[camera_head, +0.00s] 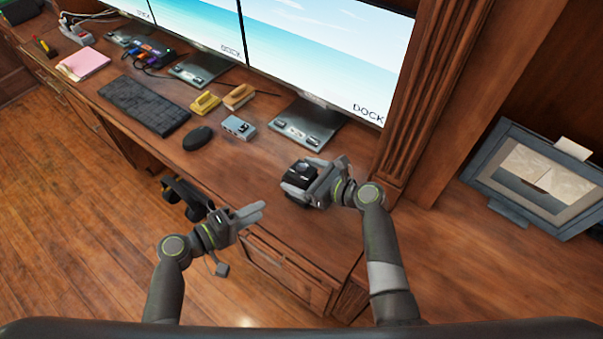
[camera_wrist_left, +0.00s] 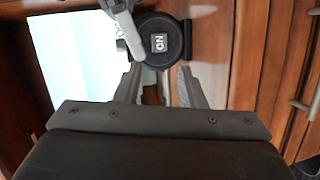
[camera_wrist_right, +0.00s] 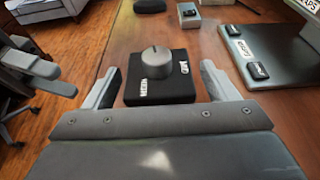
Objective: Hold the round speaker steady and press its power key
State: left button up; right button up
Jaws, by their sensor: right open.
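No contact shows.
A grey box with a black button (camera_head: 239,127), a mouse (camera_head: 198,138) and a keyboard (camera_head: 144,105) lie farther left. A monitor stand (camera_head: 313,122) is behind the speaker. A wood pillar (camera_head: 435,95) rises behind my right arm. Bare desk lies left of the speaker.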

jog(key=shift+w+a, duration=0.15)
jog(key=c, duration=1.1)
pick_arm(q)
jog(key=shift+c, duration=0.5)
pick_arm(e)
jog(key=shift+c, duration=0.7)
pick_arm(q)
grip_shut()
jog(key=shift+d, duration=0.1)
